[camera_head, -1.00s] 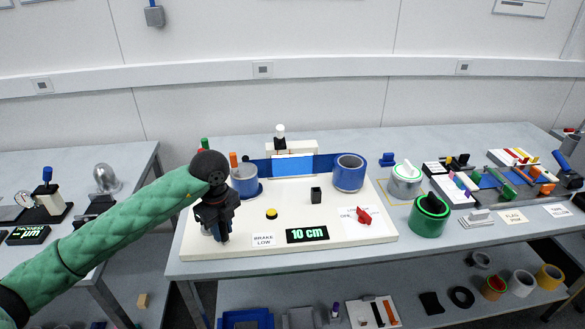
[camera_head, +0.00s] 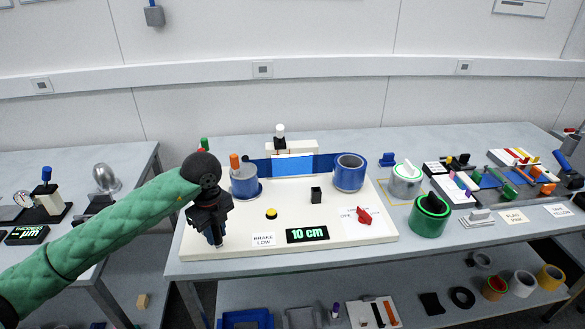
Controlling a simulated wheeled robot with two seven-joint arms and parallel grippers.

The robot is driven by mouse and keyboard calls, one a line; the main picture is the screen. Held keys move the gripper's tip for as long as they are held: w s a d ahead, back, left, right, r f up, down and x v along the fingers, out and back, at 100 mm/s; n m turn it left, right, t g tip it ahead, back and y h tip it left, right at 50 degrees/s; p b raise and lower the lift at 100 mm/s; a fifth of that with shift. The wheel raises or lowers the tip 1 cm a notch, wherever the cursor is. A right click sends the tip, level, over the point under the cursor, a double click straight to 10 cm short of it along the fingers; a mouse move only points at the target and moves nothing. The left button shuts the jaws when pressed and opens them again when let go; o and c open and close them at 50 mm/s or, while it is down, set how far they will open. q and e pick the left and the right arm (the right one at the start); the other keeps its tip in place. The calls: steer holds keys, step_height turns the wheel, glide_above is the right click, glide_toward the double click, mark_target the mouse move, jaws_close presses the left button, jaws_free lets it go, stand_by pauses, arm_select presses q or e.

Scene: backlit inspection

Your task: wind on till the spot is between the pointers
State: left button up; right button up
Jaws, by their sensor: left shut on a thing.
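A white winding board (camera_head: 345,235) lies on the middle table. A blue-flanged reel (camera_head: 243,183) with an upright orange handle (camera_head: 234,161) stands at its left and another blue reel (camera_head: 349,172) at its right. Between them a blue film runs over a lit blue window (camera_head: 292,166). I cannot make out a spot or pointers there. My left gripper (camera_head: 216,241) points down at the board's front left, in front of the left reel and apart from the orange handle. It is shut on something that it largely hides. My right gripper is not in view.
The board also carries a "10 cm" display (camera_head: 307,234), a "BRAKE LOW" label (camera_head: 263,240), a yellow button (camera_head: 271,213), a black block (camera_head: 315,195) and a red knob (camera_head: 364,215). A green roll (camera_head: 429,216) and a grey roll (camera_head: 405,180) stand to the right.

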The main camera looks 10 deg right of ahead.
arm_select(q)
steer(key=shift+s+a, duration=0.15)
steer(key=shift+a, duration=0.4)
steer(key=shift+s+a+b, duration=0.15)
steer(key=shift+a+b, duration=0.15)
steer(key=shift+a, duration=0.35)
steer(key=shift+a, duration=0.4)
steer(key=shift+a+b, duration=0.25)
steer(key=shift+b, duration=0.05)
